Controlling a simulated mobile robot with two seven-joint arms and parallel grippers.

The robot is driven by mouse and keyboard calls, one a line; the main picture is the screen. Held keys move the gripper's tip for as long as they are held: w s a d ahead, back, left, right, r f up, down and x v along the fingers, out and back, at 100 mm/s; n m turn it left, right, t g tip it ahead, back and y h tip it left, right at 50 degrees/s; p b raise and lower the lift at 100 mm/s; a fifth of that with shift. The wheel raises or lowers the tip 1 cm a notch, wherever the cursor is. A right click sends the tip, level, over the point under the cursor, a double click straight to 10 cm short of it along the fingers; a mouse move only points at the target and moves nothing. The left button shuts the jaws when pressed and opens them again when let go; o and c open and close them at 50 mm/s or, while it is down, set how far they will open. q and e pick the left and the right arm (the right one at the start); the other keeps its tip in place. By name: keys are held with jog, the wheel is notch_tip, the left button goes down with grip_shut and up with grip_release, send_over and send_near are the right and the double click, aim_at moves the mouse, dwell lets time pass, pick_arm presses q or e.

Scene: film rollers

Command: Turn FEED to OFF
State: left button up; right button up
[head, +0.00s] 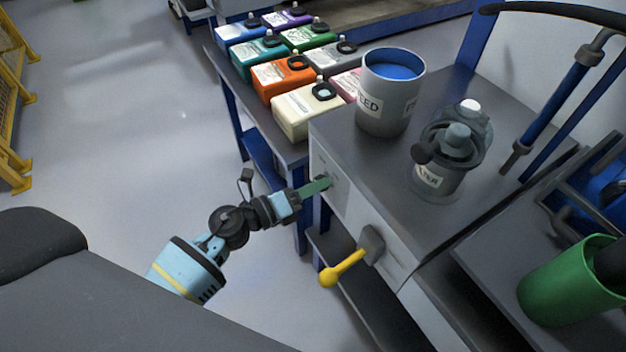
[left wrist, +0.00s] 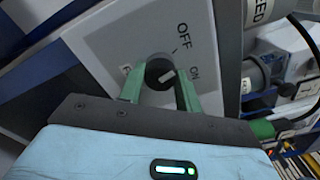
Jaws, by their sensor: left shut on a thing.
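The dark round knob (left wrist: 160,72) is on a pale panel (left wrist: 105,38) in the left wrist view. OFF is printed above right of the knob and ON to its right. A label beginning with F at its left is mostly hidden by a finger. The light mark on the knob points roughly toward ON. My left gripper (left wrist: 160,85) has its green fingers on both sides of the knob and is shut on it. In the head view my left gripper (head: 316,187) meets the panel (head: 350,209) on the bench front; the knob is barely visible there. My right gripper is not in view.
A yellow-handled lever (head: 343,268) sticks out of the bench front, right of my left gripper. A grey bucket (head: 384,110) of blue liquid and a glass-like filter (head: 440,178) stand on top. Several coloured containers (head: 283,74) fill the table behind. Open floor lies left.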

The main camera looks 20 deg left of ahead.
pick_arm(q)
jog(key=n+p, duration=0.1)
jog(key=n, duration=0.1)
jog(key=shift+n, duration=0.3)
jog(key=shift+p, duration=0.35)
jog(key=o, duration=1)
jog(key=shift+c, duration=0.2)
jog(key=shift+s+a, duration=0.1)
